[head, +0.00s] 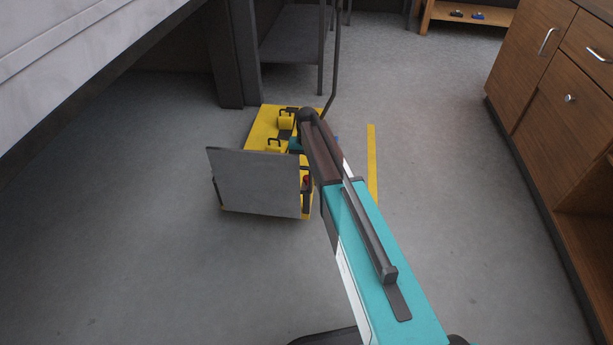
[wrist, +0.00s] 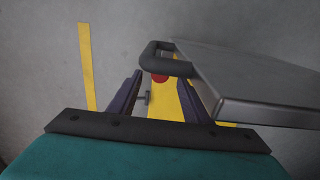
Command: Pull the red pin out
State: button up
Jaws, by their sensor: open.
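The red pin (wrist: 160,78) shows in the wrist view as a small red round end against a yellow surface, partly hidden by a dark bent handle (wrist: 158,52). In the head view a small bit of red (head: 308,181) shows at the right edge of the grey plate (head: 255,183). My gripper (wrist: 158,84) is open. In the wrist view its two dark fingers stand apart, with the red end between and beyond their tips. I see no contact with it. In the head view my arm hides most of the fingers.
A yellow base (head: 261,124) with padlock-like yellow blocks (head: 285,122) stands on the floor behind the plate. In the wrist view the grey plate (wrist: 265,85) is close to the right finger. A wooden cabinet (head: 545,90) stands right. Floor beside the yellow stripe (head: 372,160) is clear.

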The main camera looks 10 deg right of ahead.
aim_at(307, 180)
jog(key=shift+f, duration=1.35)
jog(key=shift+a+r, duration=0.1)
grip_shut()
